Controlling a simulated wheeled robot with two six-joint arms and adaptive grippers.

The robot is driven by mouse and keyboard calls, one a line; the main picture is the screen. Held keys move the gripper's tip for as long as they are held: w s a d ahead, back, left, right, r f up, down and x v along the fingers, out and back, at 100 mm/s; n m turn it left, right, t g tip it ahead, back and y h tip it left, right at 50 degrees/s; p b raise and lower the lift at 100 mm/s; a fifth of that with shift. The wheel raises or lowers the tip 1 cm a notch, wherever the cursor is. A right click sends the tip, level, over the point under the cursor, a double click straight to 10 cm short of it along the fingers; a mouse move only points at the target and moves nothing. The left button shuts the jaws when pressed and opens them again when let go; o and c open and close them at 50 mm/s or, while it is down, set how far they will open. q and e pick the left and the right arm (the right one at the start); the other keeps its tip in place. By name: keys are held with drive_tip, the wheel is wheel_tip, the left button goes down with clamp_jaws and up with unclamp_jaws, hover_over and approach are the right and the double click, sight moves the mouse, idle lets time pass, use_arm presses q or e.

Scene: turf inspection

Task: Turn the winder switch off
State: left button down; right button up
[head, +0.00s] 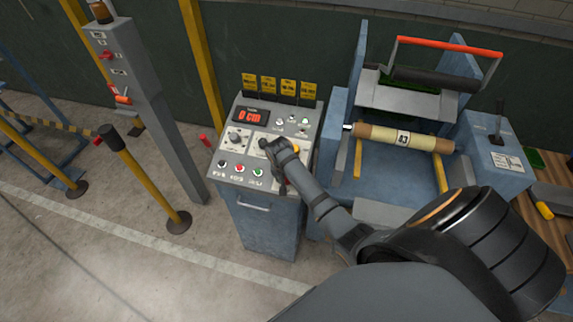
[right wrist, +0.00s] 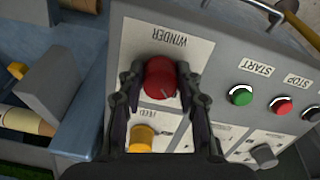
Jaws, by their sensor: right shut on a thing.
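The winder switch (right wrist: 160,78) is a red round knob on a light plate marked WINDER, on the grey control panel (head: 230,125). In the right wrist view it sits between my two dark fingers, one on each side. My right gripper (right wrist: 159,88) is shut on this knob. My left gripper is not in view.
A yellow knob (right wrist: 142,138) marked FEED sits close to my fingers. Green START (right wrist: 241,95) and red STOP (right wrist: 281,105) buttons are nearby. A display (head: 250,116) reads 0 cm. The winder with a tan roll (head: 385,136) stands right of the panel.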

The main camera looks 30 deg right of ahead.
drive_tip(key=o, duration=1.2)
drive_tip(key=shift+c, duration=0.2)
drive_tip(key=shift+r, duration=0.4)
drive_tip(key=v, duration=1.1)
drive_tip(key=shift+a, duration=0.15)
drive_tip(key=shift+s, duration=0.2)
